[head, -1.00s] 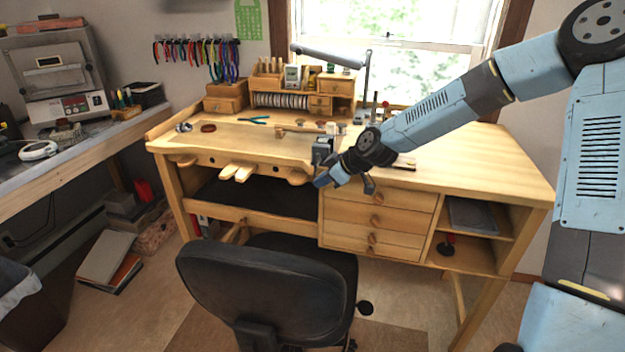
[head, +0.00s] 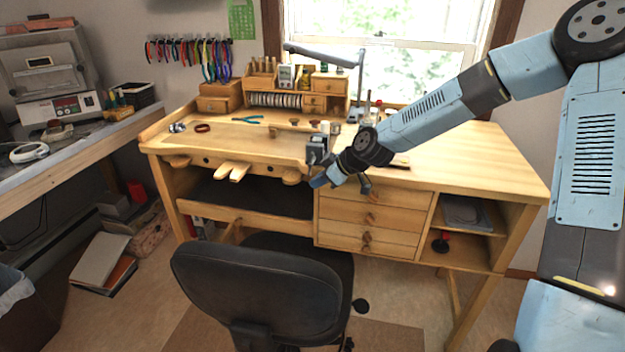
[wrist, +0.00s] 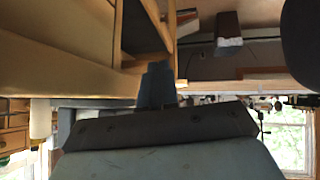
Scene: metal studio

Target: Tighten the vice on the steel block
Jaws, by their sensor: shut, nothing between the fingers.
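The vice (head: 315,151) is a small dark grey body at the front edge of the wooden workbench, left of the drawers. My arm crosses in front of the bench from the right, and its wrist partly covers the vice's right side. My gripper (head: 319,181) is just below and in front of the vice, close to the bench edge; I cannot tell whether it touches. In the wrist view my gripper (wrist: 158,86) shows with its fingers shut together and nothing between them. The steel block and the vice handle are too small or hidden to make out.
The workbench (head: 470,165) has a clear top at right. Small tools and an organizer (head: 300,95) stand at its back. A black chair (head: 262,290) stands in front, below my gripper. A side counter (head: 75,155) is at left.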

